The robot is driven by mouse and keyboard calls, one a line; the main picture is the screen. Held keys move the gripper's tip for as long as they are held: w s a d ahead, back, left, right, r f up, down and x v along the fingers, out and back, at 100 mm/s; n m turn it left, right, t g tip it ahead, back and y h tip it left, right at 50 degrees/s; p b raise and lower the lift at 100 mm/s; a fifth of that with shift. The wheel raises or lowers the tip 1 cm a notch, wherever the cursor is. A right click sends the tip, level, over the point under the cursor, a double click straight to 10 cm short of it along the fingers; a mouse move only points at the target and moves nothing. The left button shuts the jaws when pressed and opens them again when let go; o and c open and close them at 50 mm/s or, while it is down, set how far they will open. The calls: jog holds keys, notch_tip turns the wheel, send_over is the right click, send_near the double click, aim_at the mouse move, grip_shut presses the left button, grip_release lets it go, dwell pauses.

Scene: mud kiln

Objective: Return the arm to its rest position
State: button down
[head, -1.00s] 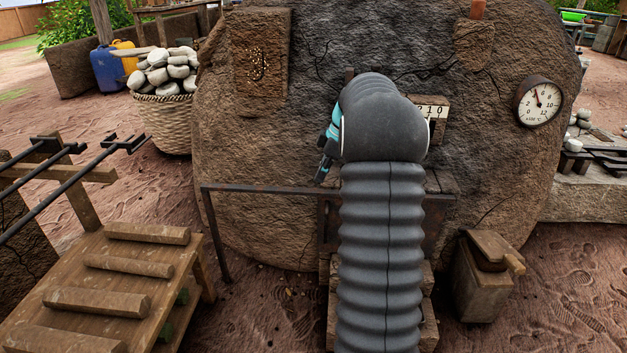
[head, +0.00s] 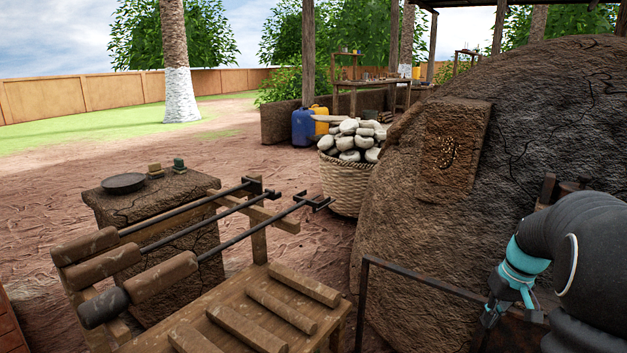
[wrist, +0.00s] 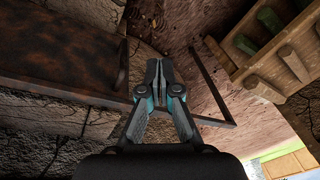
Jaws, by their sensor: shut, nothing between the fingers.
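My gripper (wrist: 158,78) shows in the wrist view with its two fingertips together and nothing between them. In the head view my gripper (head: 488,318) hangs at the lower right, at the end of my dark, turquoise-banded arm. It is in front of the big mud kiln (head: 440,235) and close to the dark metal rail (head: 425,278). In the wrist view the rail (wrist: 213,82) runs beyond the fingers. I cannot tell the exact gap between them.
A wooden rack with logs (head: 225,315) and metal rods (head: 215,225) stands left of the rail. A mud block (head: 150,205) bears a dark plate (head: 123,182). A basket (head: 340,185) of pale stones stands beside the kiln. Open ground lies at far left.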

jog(key=s+a+r+t+p, duration=0.2)
jog(key=s+a+r, duration=0.5)
jog(key=s+a, duration=0.4)
jog(key=s+a+r+t+h+p, duration=0.1)
jog(key=s+a+r+t+p, duration=0.1)
jog(key=s+a+r+p, duration=0.2)
jog(key=s+a+r, duration=0.3)
jog(key=s+a, duration=0.4)
jog(key=a, duration=0.1)
jog(key=shift+s+r+n+h, duration=0.2)
jog(key=shift+r+n+h, duration=0.1)
jog(key=shift+r+n, duration=0.1)
